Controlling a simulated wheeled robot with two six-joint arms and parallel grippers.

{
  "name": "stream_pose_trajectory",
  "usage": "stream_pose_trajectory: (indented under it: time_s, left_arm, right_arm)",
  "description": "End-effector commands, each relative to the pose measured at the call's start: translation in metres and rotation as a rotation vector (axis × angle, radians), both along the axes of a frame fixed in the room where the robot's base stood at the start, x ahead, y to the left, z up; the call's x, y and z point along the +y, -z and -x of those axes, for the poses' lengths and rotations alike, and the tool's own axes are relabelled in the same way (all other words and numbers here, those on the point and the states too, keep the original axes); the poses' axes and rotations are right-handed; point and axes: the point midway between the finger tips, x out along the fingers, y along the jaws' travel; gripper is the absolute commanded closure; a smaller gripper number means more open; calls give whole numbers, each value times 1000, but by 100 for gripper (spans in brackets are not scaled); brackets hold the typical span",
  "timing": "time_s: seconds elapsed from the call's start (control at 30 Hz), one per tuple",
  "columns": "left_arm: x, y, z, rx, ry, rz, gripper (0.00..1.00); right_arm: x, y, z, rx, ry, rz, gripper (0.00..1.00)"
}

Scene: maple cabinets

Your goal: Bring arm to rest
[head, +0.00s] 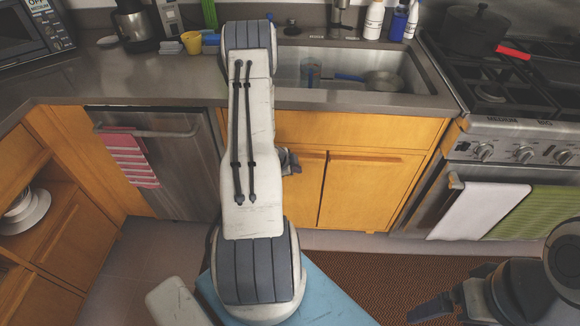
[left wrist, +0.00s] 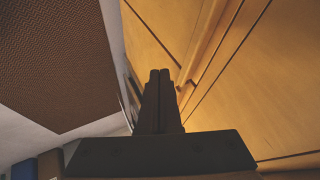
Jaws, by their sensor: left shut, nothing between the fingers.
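My left arm rises large and pale through the middle of the head view and reaches toward the sink cabinet. My left gripper (head: 291,162) shows only in part beside the arm, in front of the cabinet doors (head: 365,190). In the left wrist view its two dark fingers (left wrist: 160,73) lie together with nothing between them. They point toward a wooden cabinet front (left wrist: 250,100) and its long handle edge; I cannot tell if they touch it. At the lower right of the head view, dark parts of my right arm show, with what looks like its gripper (head: 433,308), its jaw state unclear.
The counter (head: 150,86) and sink (head: 345,72) lie behind the arm. A dishwasher (head: 180,180) with a striped towel (head: 130,157) is at left. The stove (head: 510,150) with two hanging towels is at right. A brown mat (head: 400,275) covers floor at right.

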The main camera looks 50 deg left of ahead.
Motion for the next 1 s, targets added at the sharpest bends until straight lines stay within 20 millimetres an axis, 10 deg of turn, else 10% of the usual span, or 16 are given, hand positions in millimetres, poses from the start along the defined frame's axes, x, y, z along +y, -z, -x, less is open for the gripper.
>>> stream_pose_trajectory:
  time_s: [0.3, 0.77, 1.0]
  left_arm:
    - [0, -47, 37, 1, -4, 1, 100]
    - [-7, -58, 37, -3, 43, -15, 100]
    - [-103, -118, -19, -109, 745, -299, 100]
  right_arm:
    - [0, -4, 0, 0, 0, 0, 5]
    - [0, -5, 0, 0, 0, 0, 5]
    - [0, -10, 0, 0, 0, 0, 5]
